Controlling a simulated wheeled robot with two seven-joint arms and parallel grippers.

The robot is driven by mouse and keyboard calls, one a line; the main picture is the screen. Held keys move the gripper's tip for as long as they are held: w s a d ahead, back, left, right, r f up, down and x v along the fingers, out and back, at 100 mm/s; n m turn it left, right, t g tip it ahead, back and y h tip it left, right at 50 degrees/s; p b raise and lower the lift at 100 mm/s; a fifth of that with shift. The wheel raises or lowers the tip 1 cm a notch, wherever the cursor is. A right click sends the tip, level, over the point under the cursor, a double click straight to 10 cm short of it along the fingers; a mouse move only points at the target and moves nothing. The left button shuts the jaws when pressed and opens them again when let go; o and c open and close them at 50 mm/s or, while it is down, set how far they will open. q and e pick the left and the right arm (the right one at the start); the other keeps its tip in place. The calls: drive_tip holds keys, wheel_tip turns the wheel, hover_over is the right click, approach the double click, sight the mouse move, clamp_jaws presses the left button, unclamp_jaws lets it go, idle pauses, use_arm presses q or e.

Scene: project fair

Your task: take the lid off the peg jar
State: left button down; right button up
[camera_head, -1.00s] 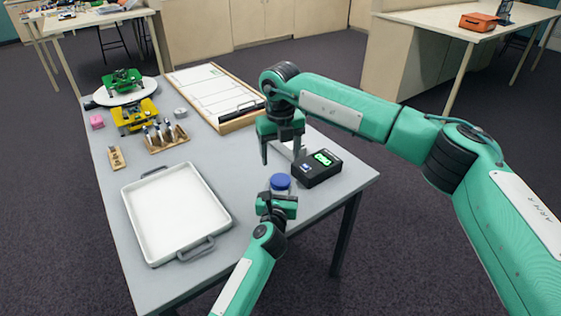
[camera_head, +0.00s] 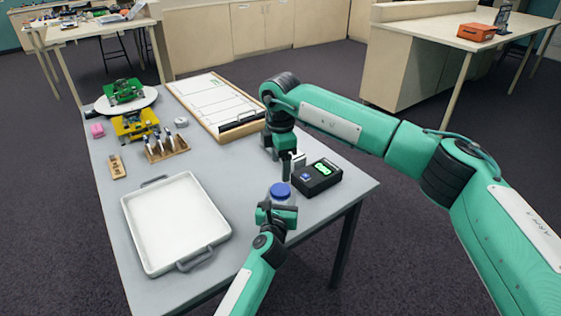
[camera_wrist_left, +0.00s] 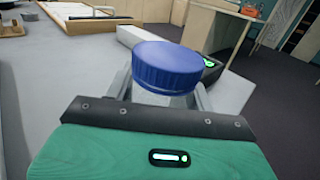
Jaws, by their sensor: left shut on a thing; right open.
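The peg jar stands at the near right of the grey table, with its blue lid (camera_head: 281,190) on top. In the left wrist view the ribbed blue lid (camera_wrist_left: 168,67) sits on the clear jar body (camera_wrist_left: 165,97). My left gripper (camera_head: 276,208) is shut on the jar body below the lid, its fingers on either side. My right gripper (camera_head: 287,172) is open, above the table just behind the jar and apart from the lid. The lower part of the jar is mostly hidden by my left gripper.
A black device with a green display (camera_head: 318,177) stands close right of the jar. A white tray (camera_head: 131,218) lies to the left. A wooden rack (camera_head: 168,150), a yellow model (camera_head: 135,125) and a framed board (camera_head: 233,131) are farther back.

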sight(280, 189)
drive_tip(key=m, duration=0.4)
drive_tip(key=shift+m, duration=0.3)
drive_tip(key=shift+f+m, duration=0.2)
drive_tip(key=shift+m, duration=0.1)
wheel_tip(280, 189, down, 8)
drive_tip(key=shift+r, duration=0.2)
